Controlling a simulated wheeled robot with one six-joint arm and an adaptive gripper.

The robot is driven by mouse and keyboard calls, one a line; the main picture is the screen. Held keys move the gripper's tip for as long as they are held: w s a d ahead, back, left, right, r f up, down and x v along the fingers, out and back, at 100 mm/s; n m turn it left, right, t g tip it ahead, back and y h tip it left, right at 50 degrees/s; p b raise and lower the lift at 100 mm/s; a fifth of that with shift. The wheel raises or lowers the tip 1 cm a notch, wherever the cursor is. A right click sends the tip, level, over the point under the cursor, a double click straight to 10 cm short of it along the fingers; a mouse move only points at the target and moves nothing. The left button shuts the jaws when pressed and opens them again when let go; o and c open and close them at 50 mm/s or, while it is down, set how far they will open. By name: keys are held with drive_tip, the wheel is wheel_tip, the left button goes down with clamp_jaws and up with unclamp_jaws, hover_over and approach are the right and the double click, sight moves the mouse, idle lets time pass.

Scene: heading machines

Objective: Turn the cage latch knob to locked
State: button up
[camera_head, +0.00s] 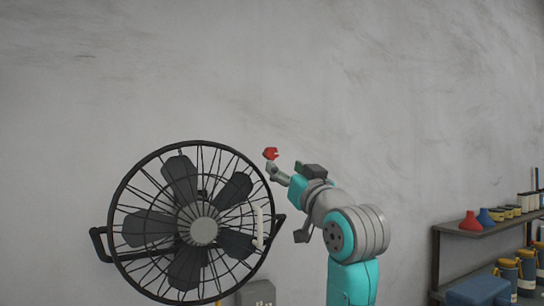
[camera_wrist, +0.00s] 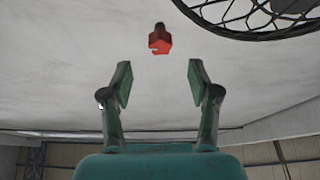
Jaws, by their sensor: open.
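A red knob (camera_head: 271,153) shows just above and right of the fan cage (camera_head: 116,226). In the wrist view the red knob (camera_wrist: 160,44) has a dark stem and a small pale mark on its lower left. My gripper (camera_head: 277,170) is close below the knob in the head view. In the wrist view my gripper (camera_wrist: 158,76) is open and empty, its two fingers spread. The knob appears centred between them and beyond the fingertips, with no contact visible. Whether the knob is attached to the cage cannot be told.
The round black fan cage fills the left-centre, with a pale upright handle (camera_head: 259,227) on its right side. A grey box (camera_head: 257,294) sits below. Shelves (camera_head: 480,232) with bottles and containers stand at far right. A bare grey wall (camera_head: 400,100) lies behind.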

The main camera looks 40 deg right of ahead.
sight(273, 156)
drive_tip(key=x, duration=0.9)
clamp_jaws()
